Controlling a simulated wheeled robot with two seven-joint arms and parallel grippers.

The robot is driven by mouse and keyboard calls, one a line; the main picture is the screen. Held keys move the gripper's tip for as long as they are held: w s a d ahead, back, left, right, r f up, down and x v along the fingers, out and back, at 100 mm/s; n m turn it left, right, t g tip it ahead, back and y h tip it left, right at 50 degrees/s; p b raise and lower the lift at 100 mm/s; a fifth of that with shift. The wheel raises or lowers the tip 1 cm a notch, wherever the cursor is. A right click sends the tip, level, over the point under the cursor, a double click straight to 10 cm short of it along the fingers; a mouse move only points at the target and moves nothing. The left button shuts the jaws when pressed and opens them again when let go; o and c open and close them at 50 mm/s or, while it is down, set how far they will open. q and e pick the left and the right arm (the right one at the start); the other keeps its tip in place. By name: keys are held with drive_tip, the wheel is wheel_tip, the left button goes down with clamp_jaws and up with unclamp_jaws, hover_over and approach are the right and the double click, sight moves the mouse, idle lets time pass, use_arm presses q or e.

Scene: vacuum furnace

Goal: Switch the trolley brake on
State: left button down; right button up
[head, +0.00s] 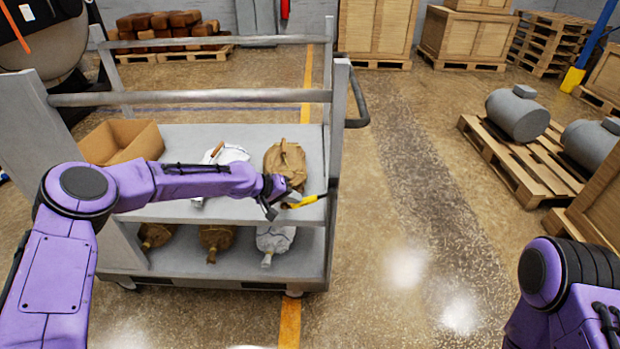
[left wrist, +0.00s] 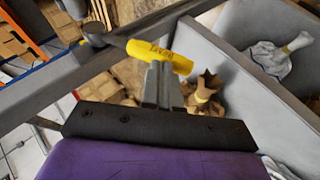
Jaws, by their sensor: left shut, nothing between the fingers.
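The grey trolley (head: 240,210) stands in front of me with two loaded shelves. Its yellow brake handle (head: 307,201) sticks out near the right end of the upper shelf. It also shows in the left wrist view (left wrist: 158,57), with dark lettering on it, attached to a grey pivot by the frame. My left gripper (head: 272,207) is shut and empty, right at the handle. In the left wrist view its fingertips (left wrist: 160,74) overlap the handle's lower edge; I cannot tell whether they touch. My right arm shows at the lower right of the head view, its gripper out of frame.
The upper shelf holds a cardboard box (head: 122,141), a white bag (head: 226,154) and a brown bag (head: 286,163). Several bags lie on the lower shelf. A pallet (head: 520,165) with grey cylinders stands at right. The floor between it and the trolley is clear.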

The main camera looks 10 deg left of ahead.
use_arm(q)
drive_tip(key=shift+f, duration=0.25)
idle(0.3)
drive_tip(key=p+v, duration=0.2)
drive_tip(key=v, duration=1.2)
drive_tip(key=shift+w+r, duration=0.25)
drive_tip(key=shift+w+d, duration=0.1)
